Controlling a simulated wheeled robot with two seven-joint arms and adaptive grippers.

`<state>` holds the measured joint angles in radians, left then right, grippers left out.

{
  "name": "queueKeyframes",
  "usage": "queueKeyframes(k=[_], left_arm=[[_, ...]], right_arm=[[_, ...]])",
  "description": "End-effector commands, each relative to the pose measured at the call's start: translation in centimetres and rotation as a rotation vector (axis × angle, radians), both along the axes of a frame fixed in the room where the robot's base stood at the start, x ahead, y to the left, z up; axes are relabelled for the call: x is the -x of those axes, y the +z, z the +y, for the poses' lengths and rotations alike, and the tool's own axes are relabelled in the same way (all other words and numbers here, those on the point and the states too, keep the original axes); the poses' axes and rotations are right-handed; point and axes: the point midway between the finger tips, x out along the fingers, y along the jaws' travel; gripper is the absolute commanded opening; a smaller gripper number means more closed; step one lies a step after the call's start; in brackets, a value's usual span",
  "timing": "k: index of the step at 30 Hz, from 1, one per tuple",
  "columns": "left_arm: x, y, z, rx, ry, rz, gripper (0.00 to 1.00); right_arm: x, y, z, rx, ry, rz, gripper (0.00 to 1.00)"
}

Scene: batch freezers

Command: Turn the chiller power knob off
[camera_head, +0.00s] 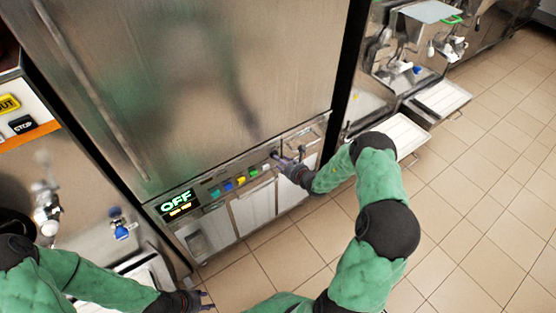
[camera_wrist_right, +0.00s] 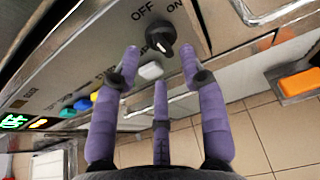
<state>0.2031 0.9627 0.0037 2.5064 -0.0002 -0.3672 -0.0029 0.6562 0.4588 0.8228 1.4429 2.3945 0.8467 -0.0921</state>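The black chiller power knob (camera_wrist_right: 160,37) sits on the metal panel in the right wrist view, below the printed words OFF and ON. I cannot tell for sure which word it points at. My right gripper (camera_wrist_right: 160,62) is open, with its purple fingertips spread on either side of and below the knob; contact is not clear. In the head view my right gripper (camera_head: 288,164) is at the panel's right part and hides the knob. My left gripper (camera_head: 200,300) is low at the bottom edge, away from the panel.
Coloured buttons, including a yellow one (camera_head: 241,180) and a white one (camera_wrist_right: 150,70), line the panel left of the knob. An orange button (camera_wrist_right: 300,83) is at the right. Another machine (camera_head: 410,60) with trays stands at right. The tiled floor (camera_head: 480,200) is open.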

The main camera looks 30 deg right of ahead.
Motion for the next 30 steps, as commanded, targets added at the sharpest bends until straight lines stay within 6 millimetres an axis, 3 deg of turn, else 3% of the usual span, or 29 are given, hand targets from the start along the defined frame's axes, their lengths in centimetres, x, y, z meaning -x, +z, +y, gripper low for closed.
queueKeyframes(k=[6,13,30], left_arm=[[0.0,0.0,0.0,0.000,0.000,0.000,0.40],[0.0,0.0,0.0,0.000,0.000,0.000,0.40],[-0.1,0.0,0.0,0.000,-0.001,0.002,0.40]], right_arm=[[3.9,1.6,-0.4,0.001,-0.002,0.003,0.42],[6.8,2.6,-0.4,-0.001,0.000,0.005,0.42],[7.8,3.0,-0.4,-0.003,0.002,0.005,0.42]])
